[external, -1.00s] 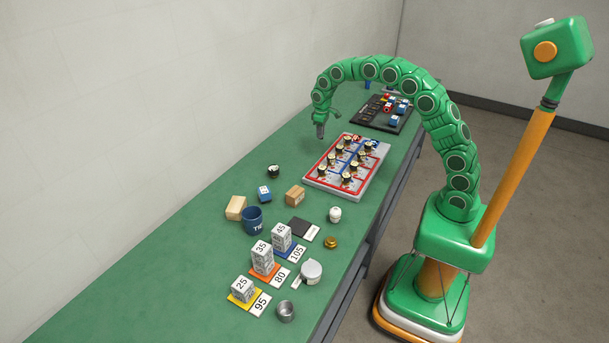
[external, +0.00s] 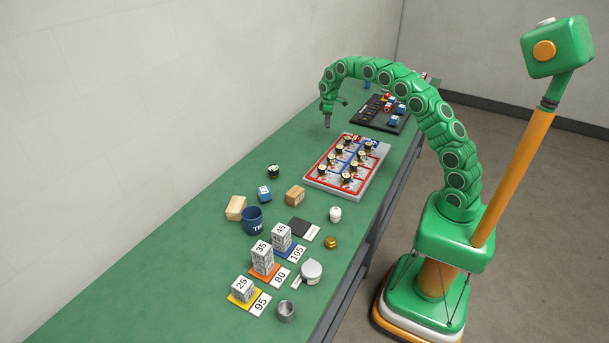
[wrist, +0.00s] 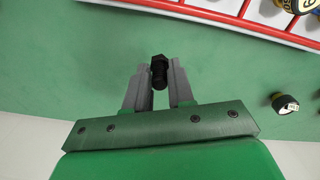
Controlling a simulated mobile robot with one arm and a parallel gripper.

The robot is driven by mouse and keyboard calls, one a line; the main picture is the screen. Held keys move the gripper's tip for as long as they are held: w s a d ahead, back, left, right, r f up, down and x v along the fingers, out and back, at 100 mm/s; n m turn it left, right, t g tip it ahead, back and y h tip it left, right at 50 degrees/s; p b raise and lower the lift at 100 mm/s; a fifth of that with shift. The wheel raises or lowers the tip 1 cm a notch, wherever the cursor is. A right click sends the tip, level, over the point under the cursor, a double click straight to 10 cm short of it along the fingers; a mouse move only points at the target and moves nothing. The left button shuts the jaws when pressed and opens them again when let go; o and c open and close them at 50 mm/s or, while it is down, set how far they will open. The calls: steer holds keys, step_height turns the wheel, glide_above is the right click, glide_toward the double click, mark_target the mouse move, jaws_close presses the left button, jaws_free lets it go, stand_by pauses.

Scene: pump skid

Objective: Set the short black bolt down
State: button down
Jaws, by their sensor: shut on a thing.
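The short black bolt (wrist: 159,70) is between the fingertips of my gripper (wrist: 158,84) in the wrist view. The jaws are shut on it, and its head shows past the fingertips. In the external view my gripper (external: 327,124) points down above the green table, left of the far end of the red-and-white tray (external: 345,165). The bolt is too small to make out there. The table under the bolt is bare in the wrist view.
Several black-and-gold pieces stand on the tray. A black tray (external: 371,123) with red and blue pieces lies behind it.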

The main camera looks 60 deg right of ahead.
steer(key=shift+w+d+f, duration=0.75)
steer(key=shift+w+f, duration=0.45)
steer(key=shift+w, duration=1.4)
glide_above(312, 138)
steer(key=shift+s+a+f, duration=0.1)
steer(key=shift+s+f, duration=0.1)
steer(key=shift+f, duration=1.2)
steer(key=shift+s+a+f, duration=0.1)
steer(key=shift+s+f, duration=0.1)
steer(key=shift+f, duration=1.15)
steer(key=shift+w+d+f, duration=0.1)
steer(key=shift+w+f, duration=0.15)
steer(key=shift+f, duration=0.2)
steer(key=shift+f, duration=1.4)
steer(key=shift+f, duration=0.1)
steer(key=c, duration=1)
jaws_free()
steer(key=shift+f, duration=0.1)
steer(key=shift+o, duration=0.2)
